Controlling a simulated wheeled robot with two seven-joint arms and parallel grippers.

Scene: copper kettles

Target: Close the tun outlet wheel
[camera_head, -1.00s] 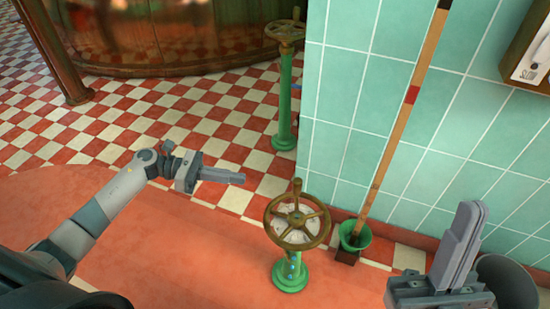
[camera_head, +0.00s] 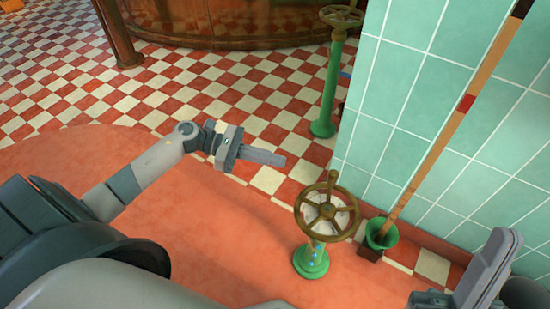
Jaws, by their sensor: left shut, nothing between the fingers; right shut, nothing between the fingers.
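A brass-coloured handwheel (camera_head: 327,210) with several spokes sits on a short green pedestal (camera_head: 311,260) on the red floor, right of centre. A second brass wheel (camera_head: 341,16) tops a taller green post (camera_head: 329,90) farther back, beside the tiled wall. I cannot tell from the picture which one is the tun outlet wheel. My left gripper (camera_head: 284,160) is shut and empty, up and to the left of the nearer wheel, apart from it. My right gripper (camera_head: 514,240) is shut and empty at the lower right, well right of the nearer wheel.
A green tiled wall (camera_head: 420,110) stands at the right, with a long pole (camera_head: 450,125) leaning on it from a green pot (camera_head: 381,233). A large copper vessel (camera_head: 230,18) with a wooden leg (camera_head: 118,35) stands at the back. Checkered floor (camera_head: 170,85) lies open at the left.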

